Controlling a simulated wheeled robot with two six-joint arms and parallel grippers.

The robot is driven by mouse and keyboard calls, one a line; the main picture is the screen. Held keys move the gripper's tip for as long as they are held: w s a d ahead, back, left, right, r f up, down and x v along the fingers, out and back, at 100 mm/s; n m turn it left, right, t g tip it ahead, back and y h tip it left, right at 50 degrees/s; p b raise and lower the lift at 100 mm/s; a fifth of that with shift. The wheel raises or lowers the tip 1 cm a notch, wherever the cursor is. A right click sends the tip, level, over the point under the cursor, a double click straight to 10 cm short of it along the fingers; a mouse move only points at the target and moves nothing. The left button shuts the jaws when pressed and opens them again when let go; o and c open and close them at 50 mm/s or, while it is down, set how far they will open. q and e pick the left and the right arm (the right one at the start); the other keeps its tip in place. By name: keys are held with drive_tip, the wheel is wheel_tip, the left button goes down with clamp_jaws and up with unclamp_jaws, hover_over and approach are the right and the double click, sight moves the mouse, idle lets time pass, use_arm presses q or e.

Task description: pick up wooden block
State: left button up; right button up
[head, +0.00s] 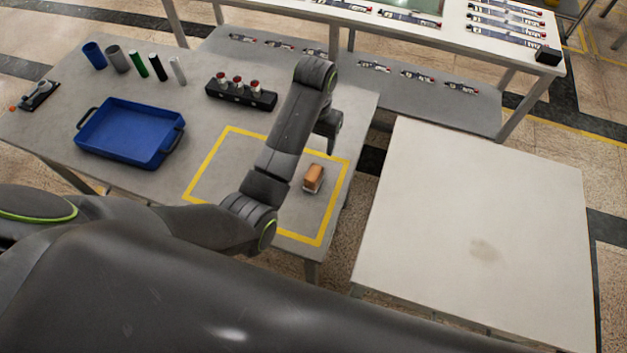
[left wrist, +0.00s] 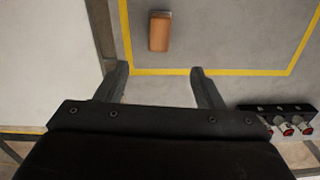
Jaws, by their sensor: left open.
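The wooden block (head: 314,177) is small and orange-brown with a pale lower edge. It stands on the grey table inside a yellow taped square, near the square's right side. In the left wrist view the block (left wrist: 160,31) is at the top, beyond the fingertips and apart from them. My left gripper (left wrist: 158,72) is open with nothing between its fingers. In the head view my left arm reaches over the table, and the gripper (head: 328,130) is largely hidden behind its own links, past the block. My right gripper is not in view.
A blue tray (head: 131,133) is on the table's left. Behind it are several cylinders and cups. A black holder with red-topped parts (head: 240,93) is near the far edge; it also shows in the left wrist view (left wrist: 275,112). An empty white table (head: 470,230) is to the right.

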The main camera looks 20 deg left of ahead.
sight(314, 172)
use_arm(q)
wheel_tip(314, 172, down, 10)
drive_tip(key=shift+r+p, duration=0.15)
drive_tip(key=shift+p, duration=0.5)
drive_tip(key=f, duration=0.2)
drive_tip(key=s+f+p, duration=0.1)
drive_tip(key=f, duration=0.1)
drive_tip(key=shift+s+f, duration=0.1)
drive_tip(key=shift+f, duration=0.55)
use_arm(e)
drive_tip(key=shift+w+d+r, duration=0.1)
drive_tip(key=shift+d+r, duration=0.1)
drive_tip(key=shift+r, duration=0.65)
use_arm(q)
drive_tip(key=shift+c, duration=0.3)
drive_tip(key=c, duration=1)
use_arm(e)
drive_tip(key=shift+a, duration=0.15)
use_arm(q)
drive_tip(key=shift+c, duration=0.2)
wheel_tip(314, 172, up, 9)
drive_tip(key=shift+f, duration=0.1)
drive_tip(key=shift+r+b, duration=0.3)
drive_tip(key=shift+r, duration=0.35)
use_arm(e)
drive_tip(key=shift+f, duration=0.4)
